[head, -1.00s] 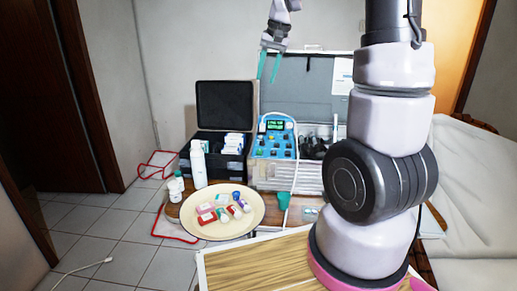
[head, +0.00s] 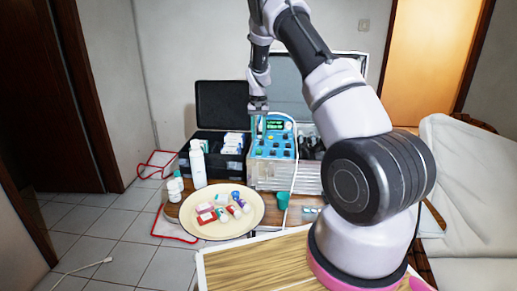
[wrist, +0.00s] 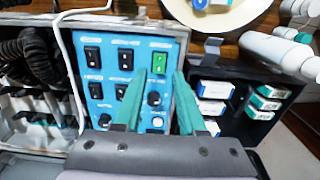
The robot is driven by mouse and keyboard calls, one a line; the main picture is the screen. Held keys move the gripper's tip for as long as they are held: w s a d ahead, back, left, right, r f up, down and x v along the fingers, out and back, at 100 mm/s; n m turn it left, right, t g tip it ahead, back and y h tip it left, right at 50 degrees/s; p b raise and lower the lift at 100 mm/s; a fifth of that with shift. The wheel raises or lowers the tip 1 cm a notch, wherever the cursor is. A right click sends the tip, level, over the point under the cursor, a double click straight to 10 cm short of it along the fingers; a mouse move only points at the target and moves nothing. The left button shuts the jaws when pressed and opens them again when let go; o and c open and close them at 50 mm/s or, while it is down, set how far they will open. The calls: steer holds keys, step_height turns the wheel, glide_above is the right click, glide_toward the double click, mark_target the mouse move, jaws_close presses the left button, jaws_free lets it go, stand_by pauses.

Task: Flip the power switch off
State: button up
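The dental unit's blue control panel (head: 284,148) faces up in the open case in the head view; the panel (wrist: 111,65) also fills the left middle of the wrist view. A lit green rocker switch (wrist: 159,62) sits at its upper right corner, probably the power switch; its label is too blurred to read. Several black rocker switches (wrist: 125,60) and knobs sit beside and below it. My gripper (wrist: 161,76) has its teal fingers apart with nothing between them, and their tips straddle the view of the green switch. Contact cannot be told. In the head view my gripper (head: 259,128) is over the panel's left side.
An open black case (head: 217,142) with white boxes stands left of the unit. A white bottle (head: 198,165) and a round tray (head: 190,222) of small items are in front. A pale cable (wrist: 67,50) runs along the panel's left side. Black coiled hoses (wrist: 30,55) lie beyond it.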

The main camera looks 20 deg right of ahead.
mark_target(259, 153)
step_height(259, 153, down, 7)
steer(key=shift+f, duration=0.1)
stand_by(0.3)
